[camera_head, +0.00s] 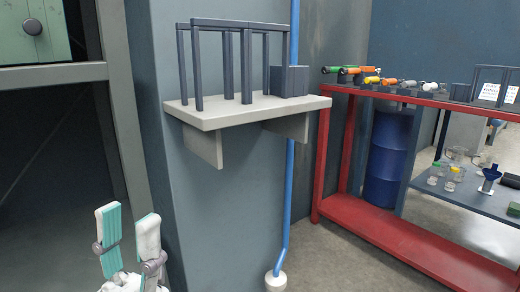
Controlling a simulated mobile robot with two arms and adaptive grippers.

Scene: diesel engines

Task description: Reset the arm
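My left gripper (130,240) shows at the bottom left of the head view. Its two fingers, white with teal pads, point up and stand apart with nothing between them. It is below and to the left of a white wall shelf, in front of the blue-grey wall. My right gripper and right arm are not in view.
The white shelf (225,115) holds a dark grey frame (247,65) and box (289,80). A red workbench (385,235) with several coloured tools stands at the right, a blue barrel (388,160) behind it. A blue pipe (288,200) runs down the wall. Grey shelving (122,110) stands left.

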